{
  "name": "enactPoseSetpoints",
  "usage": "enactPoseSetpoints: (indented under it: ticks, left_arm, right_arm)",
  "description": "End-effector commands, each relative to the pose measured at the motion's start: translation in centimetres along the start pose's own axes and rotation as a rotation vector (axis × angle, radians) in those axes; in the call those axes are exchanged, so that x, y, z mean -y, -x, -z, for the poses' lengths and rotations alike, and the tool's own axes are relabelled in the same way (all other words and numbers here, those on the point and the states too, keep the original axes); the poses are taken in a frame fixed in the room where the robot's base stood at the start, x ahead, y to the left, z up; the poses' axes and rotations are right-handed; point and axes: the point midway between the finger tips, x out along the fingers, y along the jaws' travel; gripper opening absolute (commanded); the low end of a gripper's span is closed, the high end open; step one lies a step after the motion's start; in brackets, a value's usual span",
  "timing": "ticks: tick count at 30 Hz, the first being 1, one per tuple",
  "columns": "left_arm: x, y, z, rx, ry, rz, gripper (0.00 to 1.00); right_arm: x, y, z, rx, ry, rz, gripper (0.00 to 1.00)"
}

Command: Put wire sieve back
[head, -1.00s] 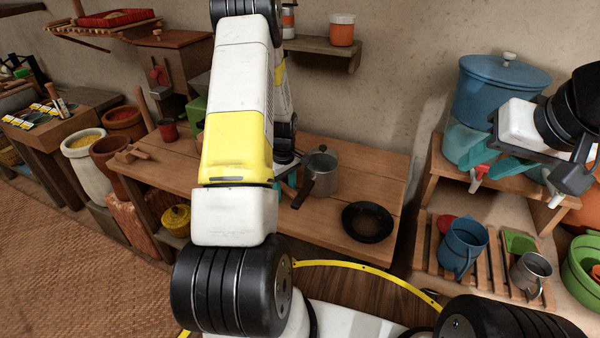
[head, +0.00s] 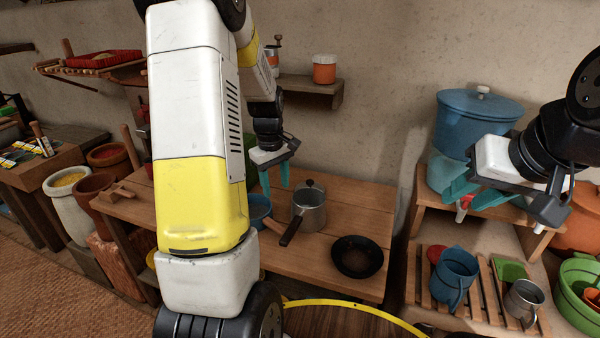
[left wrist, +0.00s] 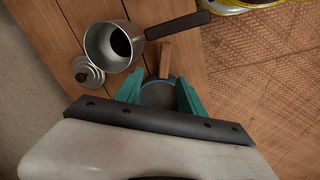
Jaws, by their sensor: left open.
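The wire sieve (head: 258,208) is a round blue-rimmed mesh bowl on the wooden bench (head: 340,205), partly hidden behind my left arm in the head view. In the left wrist view the sieve (left wrist: 158,95) shows between the fingers, with its wooden handle (left wrist: 165,58) pointing away from the gripper. My left gripper (head: 275,185) is open and empty, pointing down with its teal fingertips near the sieve. I cannot tell how far above it they are. My right gripper (head: 472,200) has its teal fingers apart, in front of the blue lidded pot.
A metal saucepan (head: 309,208) with a dark handle stands close to the sieve, its lid (left wrist: 88,75) beside it. A black pan (head: 357,257) lies at the bench's right. A slatted rack (head: 420,275) holds a blue jug (head: 455,275) and metal mug. A wall shelf (head: 305,90) is above.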

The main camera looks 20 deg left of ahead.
Motion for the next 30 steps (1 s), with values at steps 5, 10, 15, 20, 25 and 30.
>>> enactPoseSetpoints:
  ticks: [5, 10, 15, 20, 25, 30]
  left_arm:
    - [0.3, 8.8, -5.1, -0.059, -0.241, -0.127, 0.47]
    - [2.3, 14.9, -10.6, -0.134, -0.484, -0.228, 0.47]
    - [5.2, 18.8, -16.0, -0.227, -0.722, -0.309, 0.47]
    - [7.5, 20.4, -19.6, -0.306, -0.889, -0.355, 0.47]
    - [8.7, 20.8, -21.3, -0.348, -0.974, -0.372, 0.47]
    - [8.9, 20.8, -21.5, -0.353, -0.988, -0.374, 0.47]
  right_arm:
    - [0.0, 0.0, 0.0, 0.0, 0.0, 0.0, 0.36]
    - [0.0, 0.0, 0.0, 0.0, 0.0, 0.0, 0.36]
    - [0.0, 0.0, 0.0, 0.0, 0.0, 0.0, 0.36]
    - [0.0, 0.0, 0.0, 0.0, 0.0, 0.0, 0.36]
    - [0.0, 0.0, 0.0, 0.0, 0.0, 0.0, 0.36]
    - [0.0, 0.0, 0.0, 0.0, 0.0, 0.0, 0.36]
